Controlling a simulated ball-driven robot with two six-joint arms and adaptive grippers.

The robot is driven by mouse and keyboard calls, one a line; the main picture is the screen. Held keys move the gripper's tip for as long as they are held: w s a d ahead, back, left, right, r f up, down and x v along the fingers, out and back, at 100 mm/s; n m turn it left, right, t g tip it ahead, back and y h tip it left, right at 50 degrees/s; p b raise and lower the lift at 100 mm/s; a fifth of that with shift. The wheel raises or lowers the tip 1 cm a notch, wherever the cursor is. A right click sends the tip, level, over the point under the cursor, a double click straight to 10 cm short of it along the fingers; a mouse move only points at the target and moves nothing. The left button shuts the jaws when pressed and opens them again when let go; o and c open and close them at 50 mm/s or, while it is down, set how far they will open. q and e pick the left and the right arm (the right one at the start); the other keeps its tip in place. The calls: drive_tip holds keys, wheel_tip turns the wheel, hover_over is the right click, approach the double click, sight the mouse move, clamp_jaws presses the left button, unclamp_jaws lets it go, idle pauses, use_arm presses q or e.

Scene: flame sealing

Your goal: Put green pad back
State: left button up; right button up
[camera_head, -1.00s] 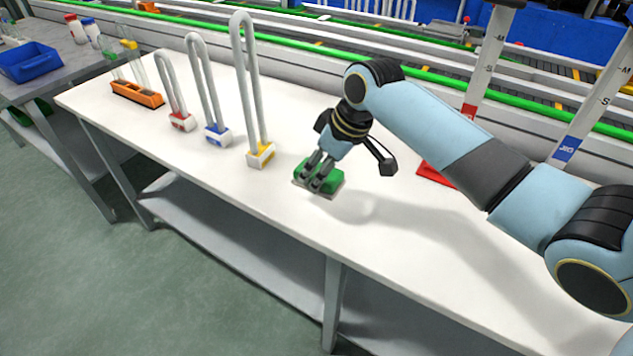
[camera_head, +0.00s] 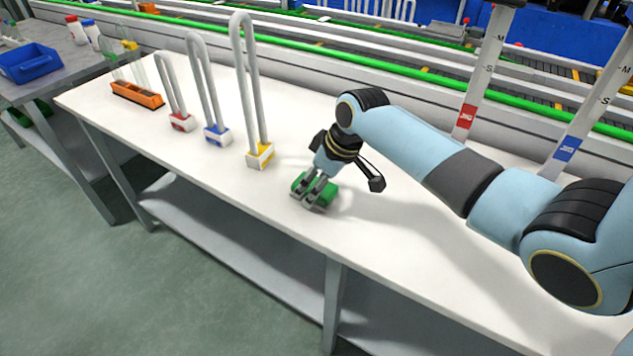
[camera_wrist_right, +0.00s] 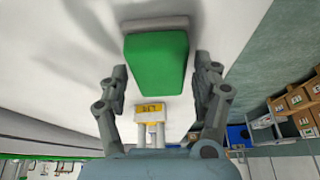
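The green pad (camera_head: 330,193), a green block on a pale base, is on or just above the white table near its front edge. My right gripper (camera_head: 315,193) points down over it, fingers on either side. In the right wrist view the green pad (camera_wrist_right: 157,65) lies between the fingers of the right gripper (camera_wrist_right: 161,75). A narrow gap shows on its right side; its left side is very close to the other finger. The fingers look open around it. The pad's underside is hidden. My left gripper is not in view.
A yellow-based stand (camera_head: 260,155) with a tall loop is left of the pad. Blue-based (camera_head: 217,136) and red-based (camera_head: 182,122) stands and an orange rack (camera_head: 137,94) are farther left. Two marked posts (camera_head: 475,90) rise behind my right arm. The table's front-right area is clear.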

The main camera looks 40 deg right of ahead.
drive_tip(key=shift+o, duration=0.4)
drive_tip(key=shift+r, duration=0.15)
drive_tip(key=shift+r, duration=0.25)
drive_tip(key=p+v, duration=0.1)
drive_tip(key=v, duration=1)
drive_tip(key=shift+s+r, duration=0.2)
drive_tip(key=shift+s, duration=0.05)
